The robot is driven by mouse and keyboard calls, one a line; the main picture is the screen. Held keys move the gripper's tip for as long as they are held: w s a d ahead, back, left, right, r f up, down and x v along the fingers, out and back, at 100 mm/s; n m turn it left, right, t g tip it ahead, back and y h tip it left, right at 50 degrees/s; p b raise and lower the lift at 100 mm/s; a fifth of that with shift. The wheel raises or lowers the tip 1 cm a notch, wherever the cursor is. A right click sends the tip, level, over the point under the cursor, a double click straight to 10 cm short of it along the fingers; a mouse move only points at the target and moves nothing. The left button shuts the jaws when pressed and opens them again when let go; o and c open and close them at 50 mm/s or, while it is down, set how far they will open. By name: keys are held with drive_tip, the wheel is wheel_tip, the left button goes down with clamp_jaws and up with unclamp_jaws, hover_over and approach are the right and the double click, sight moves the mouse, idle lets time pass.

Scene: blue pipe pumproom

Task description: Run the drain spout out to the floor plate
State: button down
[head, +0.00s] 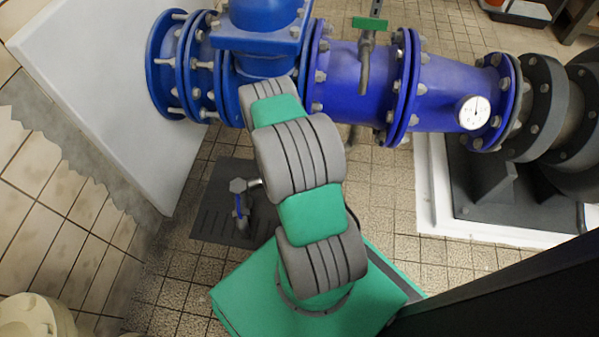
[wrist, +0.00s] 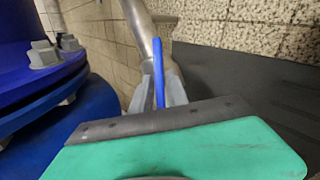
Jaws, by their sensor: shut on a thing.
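In the wrist view, a grey pipe, seemingly the same spout (wrist: 143,28), runs up from between my fingers. My gripper (wrist: 162,88) is shut on an upright blue bar beside this pipe, which looks like part of the spout. A dark flat surface (wrist: 245,65), likely the plate, lies to the right.
A large blue flanged pipe (head: 355,80) crosses the head view, with a green-handled valve (head: 370,24) and a gauge (head: 474,112). Its bolted flange (wrist: 40,70) is close on the left in the wrist view. A white panel (head: 110,90) stands at left. Tiled floor lies between.

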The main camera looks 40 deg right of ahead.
idle(0.8)
drive_tip(key=c, duration=1.5)
unclamp_jaws()
drive_tip(key=p+v, duration=0.3)
drive_tip(key=v, duration=0.4)
drive_tip(key=shift+s+a+r, duration=0.2)
drive_tip(key=shift+a+r, duration=0.05)
